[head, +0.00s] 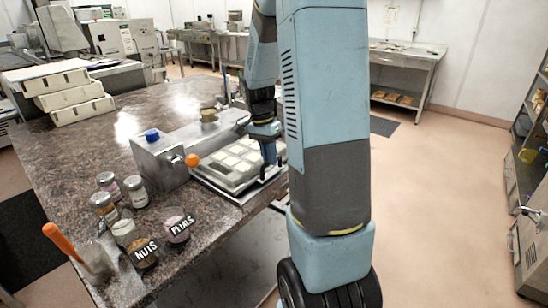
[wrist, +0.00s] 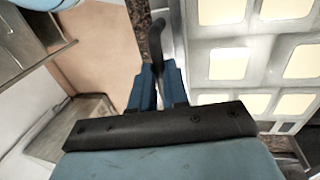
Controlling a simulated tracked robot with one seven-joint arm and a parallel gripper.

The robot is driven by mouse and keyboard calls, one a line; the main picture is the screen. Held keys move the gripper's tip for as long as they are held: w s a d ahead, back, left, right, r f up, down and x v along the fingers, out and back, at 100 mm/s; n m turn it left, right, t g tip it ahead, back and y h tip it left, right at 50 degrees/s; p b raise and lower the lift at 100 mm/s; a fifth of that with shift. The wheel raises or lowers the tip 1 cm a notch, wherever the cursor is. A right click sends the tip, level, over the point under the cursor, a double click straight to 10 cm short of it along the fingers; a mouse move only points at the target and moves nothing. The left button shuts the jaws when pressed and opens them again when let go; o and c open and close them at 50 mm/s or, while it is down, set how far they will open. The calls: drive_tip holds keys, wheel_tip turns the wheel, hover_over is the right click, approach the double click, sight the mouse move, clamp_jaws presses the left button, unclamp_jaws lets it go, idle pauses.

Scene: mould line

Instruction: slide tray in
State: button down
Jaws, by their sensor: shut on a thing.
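The grey tray (head: 236,190) lies at the right edge of the dark stone counter, next to a grey metal machine (head: 160,166). Its several square cavities hold cream-coloured fill. In the wrist view the tray (wrist: 197,72) fills the right side. My gripper (head: 268,152) is at the tray's right end, pointing down. In the wrist view my gripper's blue fingers (wrist: 159,82) are shut on a dark handle (wrist: 155,42) beside the tray. My arm hides part of the tray's right end in the head view.
The machine carries a blue knob (head: 152,135) and an orange ball (head: 192,160). Jars of nuts (head: 143,252) and petals (head: 178,226) and several others stand near the front. An orange-handled tool (head: 62,240) stands in a container. White boxes (head: 75,100) are stacked at back left.

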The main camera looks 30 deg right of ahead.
sight(242, 153)
drive_tip(key=w+a, duration=0.1)
drive_tip(key=w, duration=0.3)
drive_tip(key=w+a, duration=0.2)
drive_tip(key=w, duration=0.2)
drive_tip(key=w+a, duration=0.1)
drive_tip(key=w, duration=0.3)
drive_tip(key=shift+a, duration=0.2)
drive_tip(key=c, duration=1.1)
unclamp_jaws()
drive_tip(key=shift+r, duration=0.1)
drive_tip(key=w+r, duration=0.1)
drive_tip(key=r, duration=0.8)
drive_tip(key=w+a+r, duration=0.1)
drive_tip(key=r, duration=0.3)
drive_tip(key=shift+w+r, duration=0.15)
drive_tip(key=shift+w, duration=0.2)
